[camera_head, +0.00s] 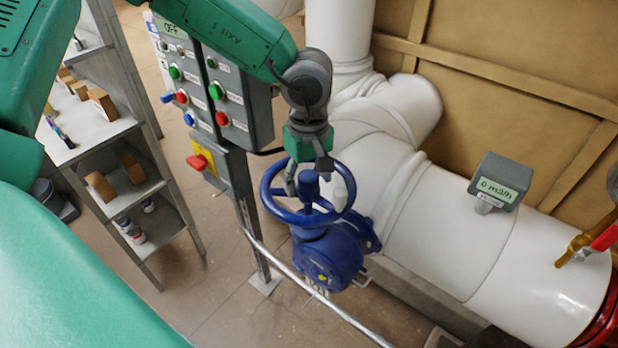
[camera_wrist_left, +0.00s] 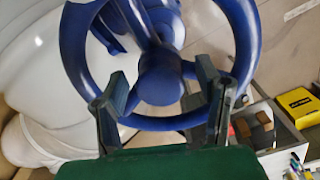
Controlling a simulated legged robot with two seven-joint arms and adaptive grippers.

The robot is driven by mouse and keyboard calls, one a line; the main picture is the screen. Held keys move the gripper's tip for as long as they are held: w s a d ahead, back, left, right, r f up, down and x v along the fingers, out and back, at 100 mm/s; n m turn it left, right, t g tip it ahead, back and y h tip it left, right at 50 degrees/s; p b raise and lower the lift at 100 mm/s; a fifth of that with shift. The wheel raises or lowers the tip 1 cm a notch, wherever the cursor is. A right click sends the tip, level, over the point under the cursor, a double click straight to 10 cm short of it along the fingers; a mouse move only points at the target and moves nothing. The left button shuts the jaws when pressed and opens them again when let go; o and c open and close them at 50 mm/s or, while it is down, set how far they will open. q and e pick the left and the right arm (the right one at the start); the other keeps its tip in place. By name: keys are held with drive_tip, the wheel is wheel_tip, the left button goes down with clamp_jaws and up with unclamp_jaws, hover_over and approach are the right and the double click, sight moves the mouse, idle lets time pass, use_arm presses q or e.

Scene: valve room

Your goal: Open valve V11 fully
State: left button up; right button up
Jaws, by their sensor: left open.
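The valve's blue handwheel (camera_head: 268,200) sits on a blue valve body (camera_head: 330,258) beside the white pipe. No V11 label is readable. My left gripper (camera_head: 314,184) is above the wheel, pointing down, with its fingers apart. In the left wrist view, the wheel (camera_wrist_left: 247,45) fills the upper middle and its hub (camera_wrist_left: 160,78) lies between the two fingertips (camera_wrist_left: 160,84). The fingers overlap the near part of the rim; whether they touch it, I cannot tell. My right gripper is not in view.
A grey control box (camera_head: 240,105) with coloured buttons and a red emergency knob (camera_head: 197,162) stand left of the wheel. A flow meter reading 0 m3/h (camera_head: 498,188) sits on the white pipe (camera_head: 450,225). A metal rail (camera_head: 300,280) runs below. Shelves (camera_head: 95,135) stand left.

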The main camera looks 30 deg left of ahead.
use_arm(q)
drive_tip(key=c, duration=1.3)
drive_tip(key=shift+o, duration=0.2)
drive_tip(key=shift+r+n+p, duration=0.1)
drive_tip(key=shift+n+p, duration=0.4)
drive_tip(key=shift+n, duration=0.6)
drive_tip(key=n, duration=0.5)
drive_tip(key=shift+n, duration=0.4)
drive_tip(key=n, duration=0.4)
drive_tip(key=shift+n, duration=0.3)
drive_tip(key=n, duration=1.6)
drive_tip(key=shift+n+b, duration=0.3)
drive_tip(key=n, duration=0.4)
